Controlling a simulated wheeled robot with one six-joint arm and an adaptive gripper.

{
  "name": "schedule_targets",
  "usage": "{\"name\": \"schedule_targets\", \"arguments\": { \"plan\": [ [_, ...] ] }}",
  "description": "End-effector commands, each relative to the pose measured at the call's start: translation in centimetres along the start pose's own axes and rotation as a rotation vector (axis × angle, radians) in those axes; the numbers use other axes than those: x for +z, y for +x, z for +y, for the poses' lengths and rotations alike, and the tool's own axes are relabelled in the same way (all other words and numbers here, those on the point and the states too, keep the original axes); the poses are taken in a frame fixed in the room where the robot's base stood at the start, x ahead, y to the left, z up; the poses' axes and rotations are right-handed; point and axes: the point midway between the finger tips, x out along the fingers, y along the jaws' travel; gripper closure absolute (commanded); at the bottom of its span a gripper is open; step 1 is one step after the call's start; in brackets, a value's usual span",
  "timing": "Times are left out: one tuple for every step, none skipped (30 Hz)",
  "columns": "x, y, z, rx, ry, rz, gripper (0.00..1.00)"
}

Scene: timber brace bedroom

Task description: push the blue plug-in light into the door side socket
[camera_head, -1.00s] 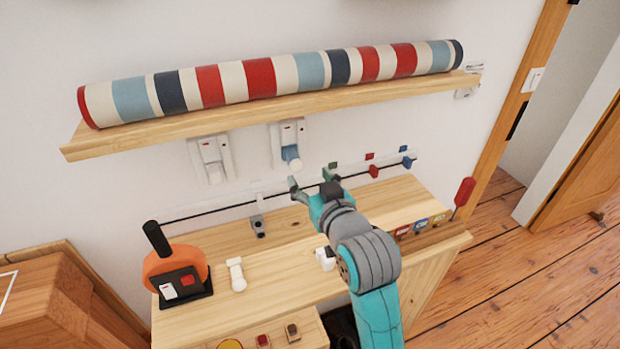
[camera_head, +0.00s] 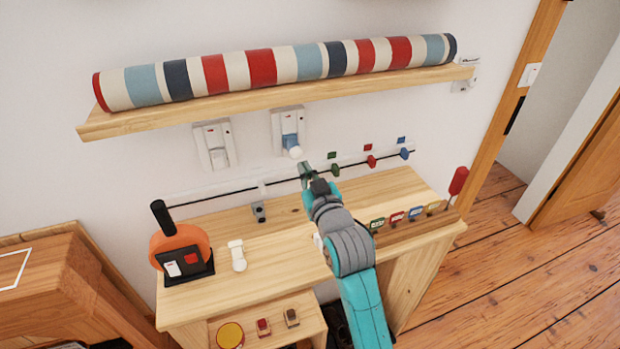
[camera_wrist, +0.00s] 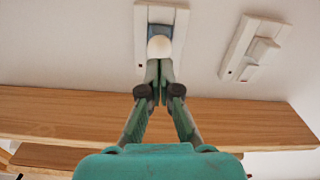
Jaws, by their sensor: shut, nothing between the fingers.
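The blue plug-in light (camera_head: 290,141) with its round white bulb is at the right-hand wall socket (camera_head: 277,128), the one nearer the door. In the wrist view, the light's bulb (camera_wrist: 159,47) and blue body sit in front of the white socket plate (camera_wrist: 142,36). I cannot tell how deeply the light is seated. My gripper (camera_head: 305,168) is shut and empty, just below and in front of the bulb in the head view. In the wrist view, my gripper's fingertips (camera_wrist: 158,75) are together close to the bulb; contact is unclear.
A wooden shelf (camera_head: 250,102) with a striped roll (camera_head: 285,66) is above the sockets. The left socket (camera_head: 212,145) holds a white plug-in piece. A rail with coloured tags (camera_head: 371,161) runs below. A white piece (camera_head: 237,256) and orange device (camera_head: 178,245) are on the cabinet.

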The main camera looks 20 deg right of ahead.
Motion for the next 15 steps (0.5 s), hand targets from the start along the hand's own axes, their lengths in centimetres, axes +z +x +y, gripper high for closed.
{"name": "schedule_targets", "arguments": {
  "plan": [
    [-0.1, 0.6, 0.0, 0.000, 0.000, 0.001, 1.00],
    [-0.1, 0.9, 0.0, 0.000, 0.000, 0.001, 1.00],
    [0.0, 1.3, 0.0, 0.000, 0.000, 0.000, 1.00],
    [0.0, 1.5, 0.0, 0.000, 0.000, 0.000, 1.00],
    [-0.1, 1.8, 0.0, 0.000, 0.000, 0.001, 1.00],
    [-0.1, 2.1, 0.0, 0.000, 0.000, 0.000, 1.00],
    [0.0, 2.2, 0.0, 0.000, 0.000, 0.000, 1.00],
    [0.0, 2.4, 0.0, 0.000, 0.000, -0.001, 1.00],
    [0.0, 2.6, 0.0, 0.000, 0.000, -0.001, 1.00],
    [0.0, 2.6, 0.0, 0.000, 0.000, -0.001, 1.00],
    [0.0, 2.7, 0.0, 0.000, 0.000, 0.000, 1.00],
    [0.0, 2.8, 0.0, 0.000, 0.000, 0.000, 1.00],
    [0.0, 2.8, 0.0, 0.000, 0.000, 0.000, 1.00],
    [0.0, 2.9, 0.0, 0.000, 0.000, 0.000, 1.00],
    [0.0, 2.9, 0.0, 0.000, 0.000, 0.000, 1.00]
  ]
}}
